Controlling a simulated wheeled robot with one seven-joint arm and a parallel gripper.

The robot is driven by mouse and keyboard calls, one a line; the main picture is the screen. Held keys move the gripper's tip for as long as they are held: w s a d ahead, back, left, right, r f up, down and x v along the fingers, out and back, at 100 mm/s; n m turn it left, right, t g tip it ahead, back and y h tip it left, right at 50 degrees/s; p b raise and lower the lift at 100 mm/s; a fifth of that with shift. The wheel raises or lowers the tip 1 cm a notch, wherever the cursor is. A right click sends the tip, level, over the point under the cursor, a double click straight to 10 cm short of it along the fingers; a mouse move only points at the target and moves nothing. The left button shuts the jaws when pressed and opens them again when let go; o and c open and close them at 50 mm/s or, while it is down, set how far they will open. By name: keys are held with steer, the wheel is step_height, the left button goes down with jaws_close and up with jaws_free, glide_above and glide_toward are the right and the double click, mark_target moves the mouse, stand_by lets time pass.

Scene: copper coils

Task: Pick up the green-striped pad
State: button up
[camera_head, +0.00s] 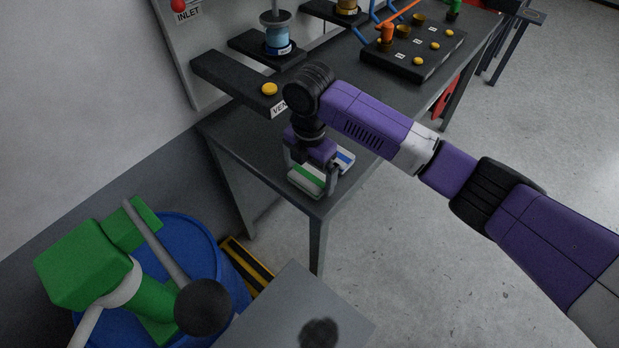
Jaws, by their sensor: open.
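The green-striped pad (306,181) is a small white block with a green stripe, lying near the front corner of the dark grey table (262,166). A white pad with a blue stripe (346,158) lies just behind it to the right. My gripper (312,185) points down over the green-striped pad with its fingers apart, one on the left and one on the right. The gripper body hides part of both pads. I cannot tell whether the fingers touch the green-striped pad.
A black shelf with a yellow button (269,89) juts out close behind my wrist. A dark panel with several yellow buttons (413,52) is farther back. A blue drum (205,245) and green machine (90,265) stand at lower left. Open floor (400,270) lies to the right.

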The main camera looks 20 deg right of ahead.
mark_target(309, 176)
steer(key=c, duration=1.1)
steer(key=shift+o, duration=0.2)
steer(key=shift+r, duration=0.1)
step_height(309, 176, up, 20)
steer(key=shift+p, duration=0.3)
